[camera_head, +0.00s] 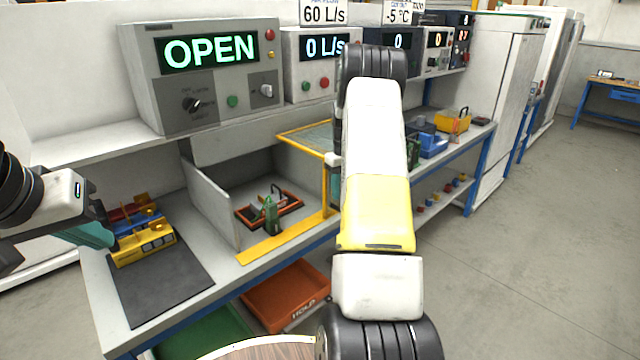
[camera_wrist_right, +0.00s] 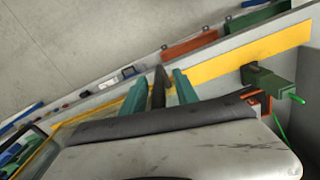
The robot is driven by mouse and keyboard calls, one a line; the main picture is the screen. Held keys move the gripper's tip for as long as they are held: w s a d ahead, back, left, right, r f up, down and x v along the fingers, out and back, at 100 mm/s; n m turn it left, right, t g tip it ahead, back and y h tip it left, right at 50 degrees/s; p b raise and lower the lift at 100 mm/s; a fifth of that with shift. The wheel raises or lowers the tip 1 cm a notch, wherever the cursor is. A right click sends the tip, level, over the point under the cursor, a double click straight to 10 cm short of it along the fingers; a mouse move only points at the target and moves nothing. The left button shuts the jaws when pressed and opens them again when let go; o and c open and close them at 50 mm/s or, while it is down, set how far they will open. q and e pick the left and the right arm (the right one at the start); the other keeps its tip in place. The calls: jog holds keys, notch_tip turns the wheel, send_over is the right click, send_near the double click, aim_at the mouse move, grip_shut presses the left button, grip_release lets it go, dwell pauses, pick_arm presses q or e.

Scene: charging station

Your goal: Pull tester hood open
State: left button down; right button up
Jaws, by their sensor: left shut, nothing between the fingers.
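The tester (camera_head: 215,205) is a grey open-fronted box with a yellow front strip. Its yellow-framed hood (camera_head: 306,138) stands raised over the right part of the box. The hood's yellow frame also shows at lower left in the right wrist view (camera_wrist_right: 98,113). My right gripper (camera_wrist_right: 160,88) has its teal fingers apart, on either side of a dark bar. Slim gaps seem to show beside the bar; I cannot tell if they touch. My right arm hides this gripper in the head view. My left gripper (camera_head: 100,238) is shut and empty, beside the yellow block.
A green fixture (camera_head: 271,213) and an orange-red tray (camera_head: 290,207) are inside the tester. An orange bin (camera_head: 285,297) is below. A display reads OPEN (camera_head: 210,49). Floor at right is clear.

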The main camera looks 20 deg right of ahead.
notch_tip(320, 180, up, 8)
jog(key=shift+f, duration=0.1)
dwell(0.4)
jog(key=shift+s, duration=0.1)
dwell(0.4)
